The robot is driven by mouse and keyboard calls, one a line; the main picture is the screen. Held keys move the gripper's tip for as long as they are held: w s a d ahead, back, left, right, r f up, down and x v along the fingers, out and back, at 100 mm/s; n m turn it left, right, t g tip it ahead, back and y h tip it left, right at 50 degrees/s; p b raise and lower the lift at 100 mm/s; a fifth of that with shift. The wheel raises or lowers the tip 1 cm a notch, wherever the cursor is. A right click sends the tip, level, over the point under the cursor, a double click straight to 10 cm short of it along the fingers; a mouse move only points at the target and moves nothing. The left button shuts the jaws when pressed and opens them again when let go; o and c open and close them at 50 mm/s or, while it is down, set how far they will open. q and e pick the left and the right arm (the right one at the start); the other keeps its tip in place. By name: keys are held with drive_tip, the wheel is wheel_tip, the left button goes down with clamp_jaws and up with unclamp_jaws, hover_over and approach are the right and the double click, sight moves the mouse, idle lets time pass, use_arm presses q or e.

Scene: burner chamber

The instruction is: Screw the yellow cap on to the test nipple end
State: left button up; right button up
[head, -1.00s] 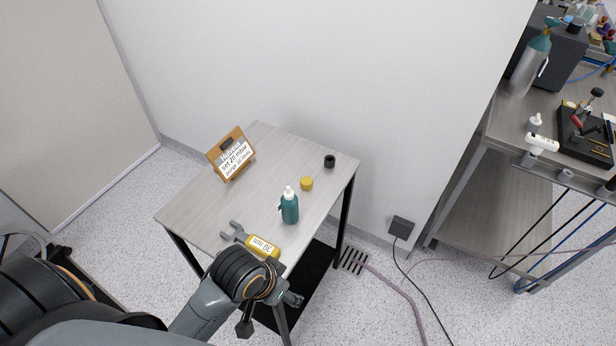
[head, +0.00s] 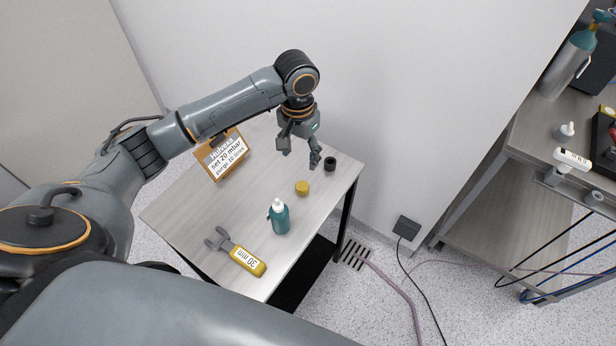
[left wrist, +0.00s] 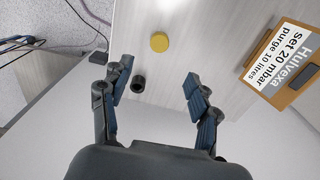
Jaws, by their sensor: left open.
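The yellow cap (head: 302,188) sits on the grey side table (head: 190,212), near its right edge. It also shows in the left wrist view (left wrist: 159,42), beyond the fingertips and between their lines. My left gripper (head: 300,157) is open and empty, hanging above the back right part of the table, apart from the cap. Its two blue-padded fingers show spread in the left wrist view (left wrist: 158,85). A fitting with a white label (head: 572,159) is at the right bench's front edge; I cannot tell whether it is the test nipple. My right gripper is not in view.
A black ring-like part (head: 330,164) stands near the cap. A teal bottle (head: 280,218), a yellow-handled wrench (head: 240,255) and a sign (head: 226,160) share the table. The right bench (head: 540,130) stands across a floor gap with a hose and cable.

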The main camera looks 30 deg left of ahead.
use_arm(q)
hover_over(302, 186)
drive_tip(key=f, duration=0.4)
drive_tip(key=f+p, duration=0.1)
drive_tip(key=f, duration=0.2)
drive_tip(key=shift+a+f, duration=0.1)
drive_tip(key=shift+a, duration=0.25)
drive_tip(key=shift+d+f, duration=0.1)
drive_tip(key=shift+f, duration=0.45)
drive_tip(key=f, duration=0.1)
drive_tip(key=f+p, duration=0.1)
drive_tip(key=f, duration=0.1)
drive_tip(key=shift+d+f, duration=0.3)
drive_tip(key=shift+f, duration=0.55)
drive_tip(key=c, duration=0.9)
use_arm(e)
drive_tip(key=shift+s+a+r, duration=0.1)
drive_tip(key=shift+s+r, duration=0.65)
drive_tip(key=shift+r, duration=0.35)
